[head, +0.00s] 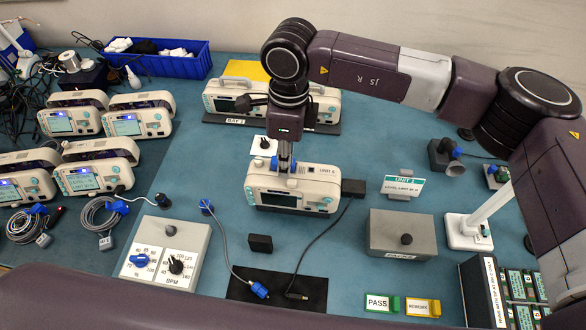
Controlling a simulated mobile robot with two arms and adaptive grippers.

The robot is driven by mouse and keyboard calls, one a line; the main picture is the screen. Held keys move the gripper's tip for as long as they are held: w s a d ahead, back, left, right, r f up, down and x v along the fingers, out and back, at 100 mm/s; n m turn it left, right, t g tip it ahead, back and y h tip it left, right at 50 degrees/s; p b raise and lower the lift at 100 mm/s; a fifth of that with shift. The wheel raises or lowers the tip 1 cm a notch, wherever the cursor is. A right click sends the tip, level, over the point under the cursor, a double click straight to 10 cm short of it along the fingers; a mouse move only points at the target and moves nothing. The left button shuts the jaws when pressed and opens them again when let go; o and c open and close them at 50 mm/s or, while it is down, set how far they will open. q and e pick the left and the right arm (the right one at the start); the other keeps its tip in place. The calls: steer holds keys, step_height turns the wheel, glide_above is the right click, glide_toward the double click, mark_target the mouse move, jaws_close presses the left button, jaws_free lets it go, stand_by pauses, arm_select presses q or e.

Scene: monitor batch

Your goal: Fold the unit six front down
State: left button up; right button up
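A white and grey monitor (325,195) stands near the middle of the blue table, its screen facing the near side. A small label on its top edge seems to read "UNIT" with a digit too small to be sure of. My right gripper (284,166) points straight down at the top of this monitor, left of its middle. Its fingers look close together, and their tips are at the monitor's top edge. I cannot tell whether they pinch anything. My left gripper is not in view.
Another monitor (327,110) stands behind on a dark base marked "BAY 1". Several monitors (73,123) stand at left. A knob box (187,236), grey box (384,250), white stand (458,241), sign (403,186) and trailing cables surround the middle monitor. A blue bin (182,66) is behind.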

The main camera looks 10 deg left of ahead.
mark_target(292, 181)
steer(key=shift+w+d+h, duration=0.3)
steer(key=shift+w+d, duration=0.2)
steer(key=shift+d, duration=0.05)
steer(key=shift+d+f+p, duration=0.1)
steer(key=shift+f+p, duration=0.15)
steer(key=shift+p, duration=0.05)
step_height(292, 181, down, 6)
steer(key=shift+s+p, duration=0.15)
steer(key=shift+p, duration=1.1)
steer(key=shift+f, duration=0.45)
steer(key=shift+c, duration=0.7)
jaws_close()
